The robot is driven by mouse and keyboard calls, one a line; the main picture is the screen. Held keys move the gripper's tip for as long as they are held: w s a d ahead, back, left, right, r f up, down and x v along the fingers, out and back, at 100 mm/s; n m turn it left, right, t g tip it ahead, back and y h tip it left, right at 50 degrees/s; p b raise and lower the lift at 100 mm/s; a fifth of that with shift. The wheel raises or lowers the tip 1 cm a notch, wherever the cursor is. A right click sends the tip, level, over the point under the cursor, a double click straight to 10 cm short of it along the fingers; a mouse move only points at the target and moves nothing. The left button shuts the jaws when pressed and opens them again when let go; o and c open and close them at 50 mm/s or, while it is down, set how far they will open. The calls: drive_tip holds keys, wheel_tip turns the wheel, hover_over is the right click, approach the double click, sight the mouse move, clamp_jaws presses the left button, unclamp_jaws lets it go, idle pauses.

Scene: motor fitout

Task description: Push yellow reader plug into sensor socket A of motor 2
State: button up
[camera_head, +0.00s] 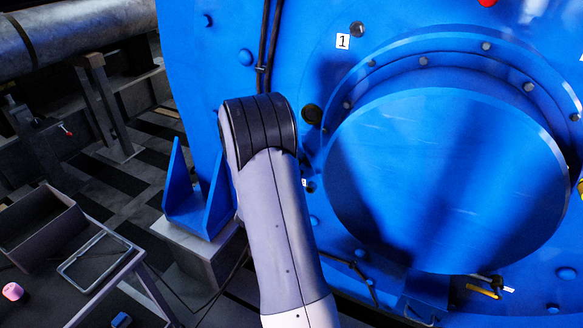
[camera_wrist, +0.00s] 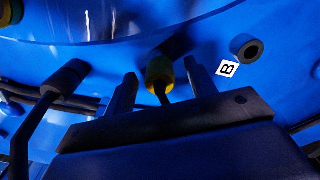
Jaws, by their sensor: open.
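A yellow plug (camera_wrist: 160,72) with a dark cable is in the wrist view, up against the blue motor face. Its yellow end faces my camera and the cable leaves from it. My gripper (camera_wrist: 160,70) is open, with one finger on each side of the plug and gaps between. I cannot tell how deep the plug sits. To its right is an empty round socket (camera_wrist: 248,49) beside a white label "B" (camera_wrist: 228,69). No label A is visible. In the head view my arm covers part of the blue motor (camera_head: 440,180), and my gripper is not discernible.
A dark plug with a thick cable (camera_wrist: 62,80) is left of my fingers. In the head view a label "1" (camera_head: 343,41) is on the motor face, and a small yellow part (camera_head: 482,291) is below the round cover. A table with a grey bin (camera_head: 40,228) is at lower left.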

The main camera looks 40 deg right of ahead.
drive_tip(key=v, duration=1)
drive_tip(key=shift+s+a, duration=0.15)
drive_tip(key=shift+a, duration=0.25)
drive_tip(key=shift+d, duration=0.1)
drive_tip(key=x, duration=1)
drive_tip(key=shift+d, duration=0.25)
drive_tip(key=shift+a, duration=0.3)
drive_tip(key=shift+d+f, duration=0.1)
